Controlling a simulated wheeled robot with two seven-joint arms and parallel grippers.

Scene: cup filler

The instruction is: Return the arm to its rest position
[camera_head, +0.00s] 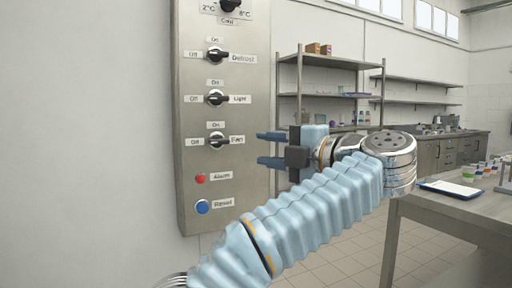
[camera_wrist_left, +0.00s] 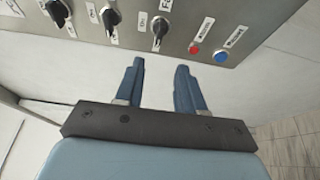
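My left arm (camera_head: 315,205), light blue and ribbed, comes up from the bottom edge and bends back at a silver joint. My left gripper (camera_head: 262,149) points left towards the grey control panel (camera_head: 240,175). Its two blue fingers are apart with nothing between them, and they look clear of the knobs. In the left wrist view the open fingers (camera_wrist_left: 160,65) show against the wall surface below the panel (camera_wrist_left: 185,18). The right gripper is not in view.
The panel carries several black knobs, the lowest large one (camera_head: 217,141) among them, plus a red button (camera_head: 200,178) and a blue button (camera_head: 203,207). A metal table (camera_head: 440,208) with a tablet (camera_head: 450,189) stands at right. Shelves (camera_head: 330,62) stand behind. Tiled floor lies between.

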